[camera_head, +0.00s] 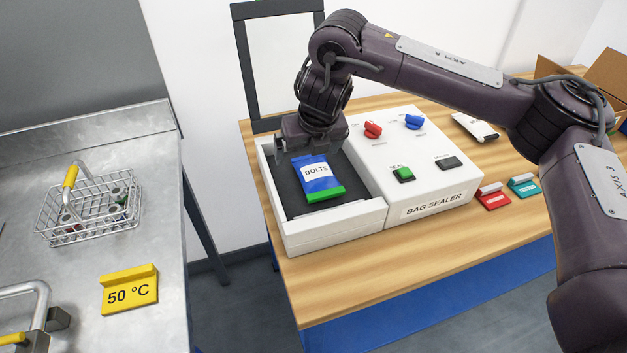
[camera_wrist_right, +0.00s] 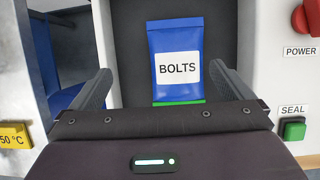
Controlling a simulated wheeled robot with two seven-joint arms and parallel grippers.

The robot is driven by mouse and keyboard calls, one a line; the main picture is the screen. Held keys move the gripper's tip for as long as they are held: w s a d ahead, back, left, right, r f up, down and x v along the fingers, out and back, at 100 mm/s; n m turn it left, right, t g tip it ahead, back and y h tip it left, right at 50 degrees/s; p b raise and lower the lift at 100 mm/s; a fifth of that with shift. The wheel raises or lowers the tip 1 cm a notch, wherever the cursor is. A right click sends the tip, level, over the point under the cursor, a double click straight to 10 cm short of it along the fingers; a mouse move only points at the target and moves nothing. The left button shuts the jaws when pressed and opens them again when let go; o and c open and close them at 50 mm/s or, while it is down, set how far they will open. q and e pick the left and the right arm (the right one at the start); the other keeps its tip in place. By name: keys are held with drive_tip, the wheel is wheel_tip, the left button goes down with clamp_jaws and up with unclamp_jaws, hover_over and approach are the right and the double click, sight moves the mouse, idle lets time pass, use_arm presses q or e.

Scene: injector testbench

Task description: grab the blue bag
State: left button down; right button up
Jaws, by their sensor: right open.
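The blue bag (camera_head: 315,174) with a white BOLTS label and a green end lies on the dark bed of the bag sealer's white tray (camera_head: 335,231). It also shows in the right wrist view (camera_wrist_right: 176,45), ahead of my right gripper and between the lines of its two fingers. My right gripper (camera_head: 312,150) is at the back of the tray, close above the far end of the bag. In the wrist view its fingers (camera_wrist_right: 168,88) are apart with nothing between them gripped. My left gripper is not in view.
The white bag sealer (camera_head: 450,181) with red, blue and green controls stands right of the tray. Red (camera_head: 492,197) and teal (camera_head: 523,186) tags lie beside it. An open frame (camera_head: 280,70) stands behind. A wire basket (camera_head: 92,208) and a yellow 50 °C sign (camera_head: 130,290) are on the metal bench.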

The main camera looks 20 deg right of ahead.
sight(315, 165)
drive_tip(key=shift+w+d, duration=0.25)
drive_tip(key=shift+d, duration=0.35)
drive_tip(key=shift+d+f, duration=0.1)
drive_tip(key=shift+d, duration=0.05)
drive_tip(key=shift+w+f, duration=0.15)
drive_tip(key=shift+f, duration=0.6)
drive_tip(key=f, duration=0.1)
drive_tip(key=f+p, duration=0.1)
drive_tip(key=f, duration=0.1)
drive_tip(key=w+f, duration=0.1)
drive_tip(key=shift+d+f+p, duration=0.25)
drive_tip(key=shift+d+p, duration=0.05)
drive_tip(key=shift+p, duration=0.1)
drive_tip(key=shift+w+f, duration=0.15)
drive_tip(key=shift+f, duration=0.3)
drive_tip(key=c, duration=1.1)
drive_tip(key=shift+r, duration=0.15)
